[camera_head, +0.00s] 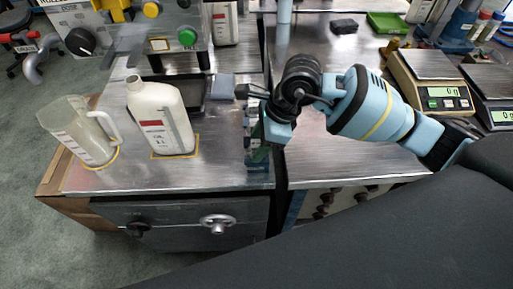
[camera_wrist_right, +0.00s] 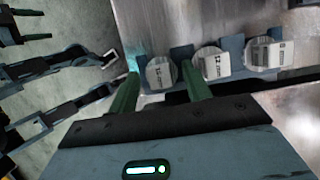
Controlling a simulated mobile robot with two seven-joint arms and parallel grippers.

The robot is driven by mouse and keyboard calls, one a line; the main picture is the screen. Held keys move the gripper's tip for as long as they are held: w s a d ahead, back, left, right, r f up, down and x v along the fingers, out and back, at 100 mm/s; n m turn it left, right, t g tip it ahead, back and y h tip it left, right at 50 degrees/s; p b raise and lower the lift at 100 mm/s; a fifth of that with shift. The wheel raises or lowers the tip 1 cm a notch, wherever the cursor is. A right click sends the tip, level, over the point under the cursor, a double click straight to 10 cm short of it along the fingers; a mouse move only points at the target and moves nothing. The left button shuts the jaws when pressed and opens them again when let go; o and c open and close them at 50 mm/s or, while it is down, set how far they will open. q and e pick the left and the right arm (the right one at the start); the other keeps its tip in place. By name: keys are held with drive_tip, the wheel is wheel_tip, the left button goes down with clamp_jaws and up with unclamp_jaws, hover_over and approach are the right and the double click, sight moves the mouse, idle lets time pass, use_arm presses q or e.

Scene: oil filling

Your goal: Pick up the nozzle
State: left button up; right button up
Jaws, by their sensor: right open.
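My right gripper (camera_head: 259,152) points down at the middle table's right edge in the head view. Its two green fingers (camera_wrist_right: 160,92) are spread apart in the right wrist view. Three round, white-faced pieces with printed labels sit in a row in a blue-grey rack; these may be nozzles. The left one (camera_wrist_right: 160,73) shows between my fingertips, the middle one (camera_wrist_right: 214,66) just right of the right finger, and the third (camera_wrist_right: 263,54) farther right. I cannot tell whether the fingers touch any piece. In the head view my gripper hides the pieces. My left gripper is not seen.
A white bottle (camera_head: 160,118) and a clear jug (camera_head: 80,132) stand on the left of the metal table (camera_head: 215,178). A machine with a green button (camera_head: 187,37) is behind. Scales (camera_head: 432,80) stand at the right. Dark jointed parts (camera_wrist_right: 65,62) show at the wrist view's left.

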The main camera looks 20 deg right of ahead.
sight(259, 143)
clamp_jaws()
idle(0.3)
wheel_tip(259, 143, up, 10)
idle(0.5)
